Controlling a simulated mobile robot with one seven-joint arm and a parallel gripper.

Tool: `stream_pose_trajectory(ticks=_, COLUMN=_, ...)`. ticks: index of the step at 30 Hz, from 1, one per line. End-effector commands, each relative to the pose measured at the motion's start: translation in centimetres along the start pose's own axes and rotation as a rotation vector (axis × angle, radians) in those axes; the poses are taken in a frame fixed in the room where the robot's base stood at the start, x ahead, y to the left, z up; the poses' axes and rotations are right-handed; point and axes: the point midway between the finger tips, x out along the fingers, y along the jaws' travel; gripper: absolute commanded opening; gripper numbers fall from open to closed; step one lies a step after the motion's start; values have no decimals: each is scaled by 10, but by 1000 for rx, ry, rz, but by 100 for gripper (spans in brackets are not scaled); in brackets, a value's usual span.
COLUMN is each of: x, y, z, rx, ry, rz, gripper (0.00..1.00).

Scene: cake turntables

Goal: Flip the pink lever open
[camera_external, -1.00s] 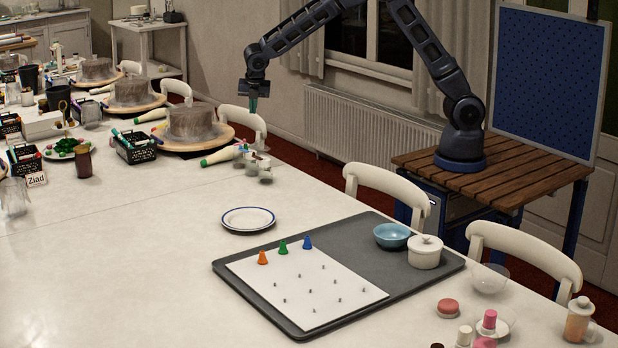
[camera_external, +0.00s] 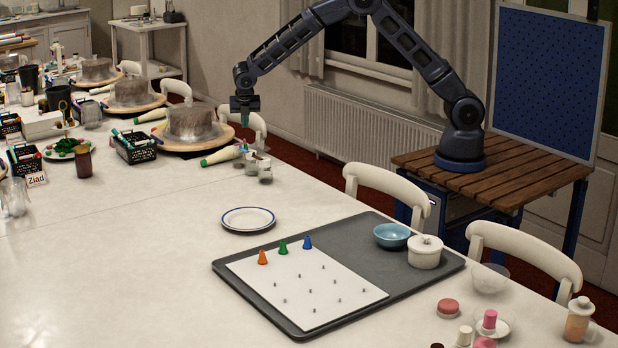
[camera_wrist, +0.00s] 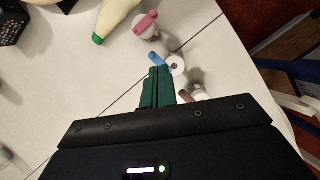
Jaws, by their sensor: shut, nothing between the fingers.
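The pink lever (camera_wrist: 146,22) sits on a small pale jar near the top of the wrist view, beside a white piping bag with a green tip. I cannot tell whether it is raised or flat. A blue lever (camera_wrist: 157,60) is on another jar, right by my fingertips in the picture; contact is unclear. A duller reddish lever (camera_wrist: 187,96) is partly hidden beside my fingers. My gripper (camera_wrist: 158,72) has its green fingers shut and empty, pointing down. In the external view my gripper (camera_external: 244,120) hangs above the table's far edge, near the small jars (camera_external: 265,173).
A piping bag (camera_external: 220,156) and a cake turntable (camera_external: 215,143) stand left of the jars. A black basket (camera_external: 135,150) is further left. A white chair (camera_external: 245,121) stands behind the table edge. The table in front is clear up to the plate (camera_external: 248,228).

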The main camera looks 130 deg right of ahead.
Motion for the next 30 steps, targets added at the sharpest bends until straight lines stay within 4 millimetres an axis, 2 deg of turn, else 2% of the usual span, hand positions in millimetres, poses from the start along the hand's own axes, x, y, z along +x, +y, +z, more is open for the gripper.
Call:
stream_pose_trajectory(ticks=17, x=96, y=-1, z=0, rx=0, ry=0, rz=-3, gripper=0)
stream_pose_trajectory(ticks=22, x=103, y=0, z=23, rx=3, ry=0, rz=0, gripper=0)
stream_pose_trajectory(ticks=30, x=109, y=0, z=37, rx=1, ry=0, rz=-1, gripper=0)
